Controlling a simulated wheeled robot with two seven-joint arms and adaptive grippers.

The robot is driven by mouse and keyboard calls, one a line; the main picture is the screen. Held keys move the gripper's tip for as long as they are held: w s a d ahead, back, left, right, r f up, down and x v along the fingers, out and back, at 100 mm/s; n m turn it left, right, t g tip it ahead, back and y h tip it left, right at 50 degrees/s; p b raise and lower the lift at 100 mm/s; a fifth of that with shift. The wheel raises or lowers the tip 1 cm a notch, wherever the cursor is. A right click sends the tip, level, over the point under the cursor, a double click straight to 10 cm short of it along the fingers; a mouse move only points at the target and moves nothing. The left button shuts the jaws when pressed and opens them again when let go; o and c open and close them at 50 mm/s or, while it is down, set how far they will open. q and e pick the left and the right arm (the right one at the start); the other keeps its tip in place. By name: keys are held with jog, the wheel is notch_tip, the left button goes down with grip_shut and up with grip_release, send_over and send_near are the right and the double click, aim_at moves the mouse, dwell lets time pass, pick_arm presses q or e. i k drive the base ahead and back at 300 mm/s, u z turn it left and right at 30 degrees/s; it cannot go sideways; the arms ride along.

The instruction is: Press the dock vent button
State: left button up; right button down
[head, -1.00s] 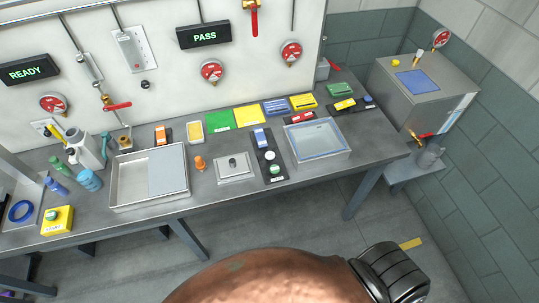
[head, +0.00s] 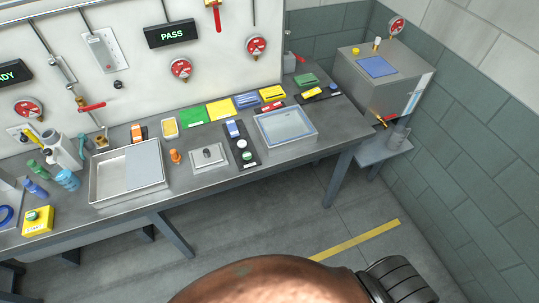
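A black dock strip (head: 238,133) lies on the bench, right of the middle, with a blue block (head: 233,128) at its back end. The labels on the strip are too small to read, so I cannot tell for sure which is the vent button. A yellow START box (head: 37,222) with a green button stands at the bench's left front.
A metal tray (head: 97,188), a square steel plate (head: 209,163), an orange fitting (head: 175,156) and a clear-lidded bin (head: 310,139) stand on the bench near the strip. A PASS display (head: 171,33) hangs behind. The floor before the bench is open.

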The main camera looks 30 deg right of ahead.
aim_at(241, 144)
jog(key=z, duration=0.45)
jog(key=k, duration=1)
jog(key=i, duration=0.45)
jog(key=u, duration=0.9)
jog(key=i, duration=1.4)
jog(key=z, duration=0.9)
jog(key=i, duration=0.35)
jog(key=z, duration=0.35)
